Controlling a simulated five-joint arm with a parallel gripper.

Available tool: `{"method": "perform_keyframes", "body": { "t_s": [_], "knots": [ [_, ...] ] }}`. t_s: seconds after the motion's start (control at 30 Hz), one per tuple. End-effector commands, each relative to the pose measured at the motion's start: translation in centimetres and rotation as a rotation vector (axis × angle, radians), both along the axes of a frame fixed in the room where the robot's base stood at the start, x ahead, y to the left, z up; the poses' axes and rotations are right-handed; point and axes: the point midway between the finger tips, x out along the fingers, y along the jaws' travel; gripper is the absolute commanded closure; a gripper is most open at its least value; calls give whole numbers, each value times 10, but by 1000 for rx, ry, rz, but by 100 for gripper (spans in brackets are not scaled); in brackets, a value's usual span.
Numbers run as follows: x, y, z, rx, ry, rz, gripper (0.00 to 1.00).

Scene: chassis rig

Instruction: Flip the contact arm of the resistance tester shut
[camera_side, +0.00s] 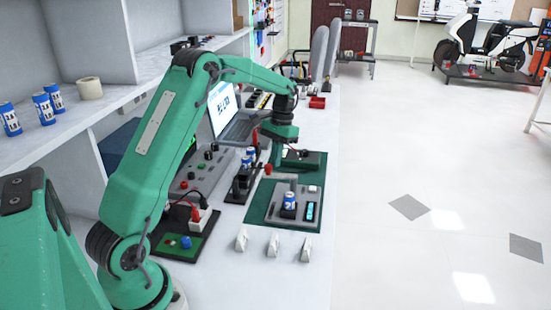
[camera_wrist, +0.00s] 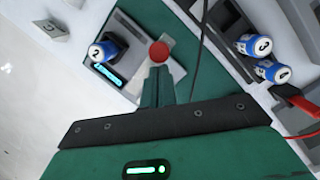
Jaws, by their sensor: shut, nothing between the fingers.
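The resistance tester is a flat grey device (camera_side: 303,190) on a green mat (camera_side: 254,214), with a lit cyan display (camera_side: 310,211). A blue-and-white cell (camera_side: 289,204) stands in it; in the wrist view this cell (camera_wrist: 97,52) is marked 2. The contact arm's red knob (camera_side: 268,169) is at the tester's far left side, clear of the cell. The rest of the arm is hard to make out. My gripper (camera_side: 275,163) is shut and empty, just above the knob. In the wrist view the closed fingers (camera_wrist: 158,78) point at the red knob (camera_wrist: 158,52), apparently close; contact cannot be told.
A black rack with blue cells (camera_side: 248,158) stands left of the tester; in the wrist view they are marked 3 and 4 (camera_wrist: 273,71). A grey control box (camera_side: 190,178) is farther left. White tent cards (camera_side: 273,244) line the front. A red clamp (camera_wrist: 297,100) is nearby.

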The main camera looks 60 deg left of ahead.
Motion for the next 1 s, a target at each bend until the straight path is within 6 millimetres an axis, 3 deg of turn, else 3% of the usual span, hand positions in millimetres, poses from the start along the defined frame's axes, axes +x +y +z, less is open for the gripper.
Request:
{"method": "perform_keyframes", "body": {
  "t_s": [0.57, 1.0],
  "knots": [
    [-7, -5, 0, 25, 18, 124, 100],
    [-21, -21, 0, 108, 46, 472, 100]
  ]
}}
